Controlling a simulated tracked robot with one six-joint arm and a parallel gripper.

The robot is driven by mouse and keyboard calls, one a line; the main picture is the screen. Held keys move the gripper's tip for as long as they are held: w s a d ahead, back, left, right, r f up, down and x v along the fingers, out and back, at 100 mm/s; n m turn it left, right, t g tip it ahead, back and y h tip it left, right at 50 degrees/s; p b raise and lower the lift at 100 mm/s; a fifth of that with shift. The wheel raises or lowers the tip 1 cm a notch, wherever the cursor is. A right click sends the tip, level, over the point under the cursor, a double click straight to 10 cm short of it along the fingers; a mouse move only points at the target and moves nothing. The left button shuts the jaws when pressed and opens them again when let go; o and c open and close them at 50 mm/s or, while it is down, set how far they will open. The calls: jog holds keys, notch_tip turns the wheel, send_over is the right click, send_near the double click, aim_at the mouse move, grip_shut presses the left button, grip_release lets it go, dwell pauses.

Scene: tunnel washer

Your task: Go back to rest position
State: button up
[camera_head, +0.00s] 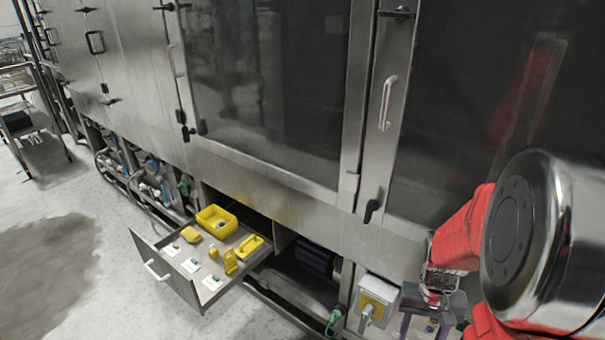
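My red arm with a large shiny metal joint fills the right edge of the camera view. At its lower end, at the bottom right, is what looks like my gripper (424,322), with grey-purple parts pointing down. It is small and partly cut off by the bottom edge, so I cannot tell whether it is open or shut, and I see nothing clearly held. It is close to the washer's lower front, just right of a grey-and-yellow switch box (378,296).
A drawer (208,290) stands pulled out from the steel washer (270,180). It holds a yellow bin (216,221), yellow items and small parts on white labels. Door handles (387,103) stick out from the washer front. The floor (60,270) at left is clear, with a dark patch.

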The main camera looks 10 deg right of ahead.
jog(key=a+r+n+t, duration=0.5)
jog(key=a+r+t, duration=0.1)
jog(key=a+r, duration=1.3)
notch_tip(320, 180, up, 3)
jog(key=shift+s+a+f+n+t, duration=0.2)
jog(key=shift+s+a+n+t, duration=0.1)
jog(key=shift+s+n+t, duration=0.1)
jog(key=shift+c, duration=0.4)
